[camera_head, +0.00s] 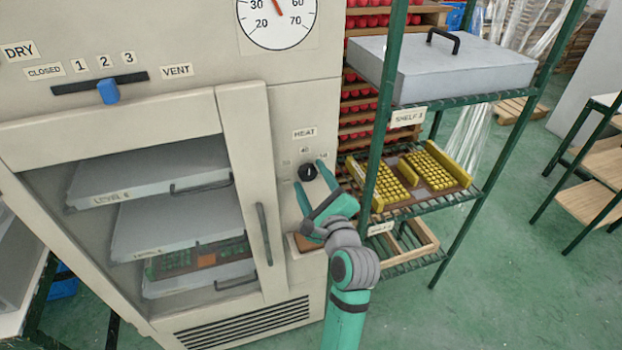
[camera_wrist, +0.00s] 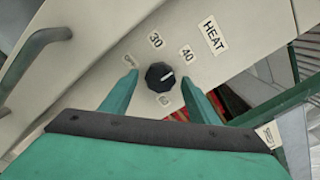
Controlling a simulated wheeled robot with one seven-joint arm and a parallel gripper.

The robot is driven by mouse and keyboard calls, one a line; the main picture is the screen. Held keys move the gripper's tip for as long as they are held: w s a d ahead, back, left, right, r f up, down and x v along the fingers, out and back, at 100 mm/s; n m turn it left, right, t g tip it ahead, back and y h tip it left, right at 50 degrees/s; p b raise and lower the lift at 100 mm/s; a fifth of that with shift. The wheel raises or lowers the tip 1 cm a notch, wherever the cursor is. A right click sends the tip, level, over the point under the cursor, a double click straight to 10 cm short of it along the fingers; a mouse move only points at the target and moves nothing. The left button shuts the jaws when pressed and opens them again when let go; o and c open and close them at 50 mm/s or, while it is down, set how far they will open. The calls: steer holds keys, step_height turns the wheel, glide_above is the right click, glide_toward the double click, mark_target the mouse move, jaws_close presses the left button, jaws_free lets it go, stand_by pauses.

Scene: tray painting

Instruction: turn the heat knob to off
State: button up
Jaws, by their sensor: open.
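The heat knob (camera_wrist: 160,76) is a round black dial with a white pointer mark, on the cream cabinet front. In the wrist view its mark points right and slightly up, roughly toward the 40 label (camera_wrist: 187,53). The knob also shows in the head view (camera_head: 307,173), below the HEAT sign (camera_head: 305,133). My gripper (camera_head: 311,177) is open, with one green finger on each side of the knob. I cannot tell whether either finger touches it.
The cabinet's glazed door (camera_head: 240,185) with its vertical handle (camera_head: 264,234) is shut, left of the knob. A blue vent slider (camera_head: 108,91) sits higher up at the left.

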steer(key=shift+w+a, duration=0.1)
steer(key=shift+w, duration=0.2)
steer(key=c, duration=1)
steer(key=shift+c, duration=0.2)
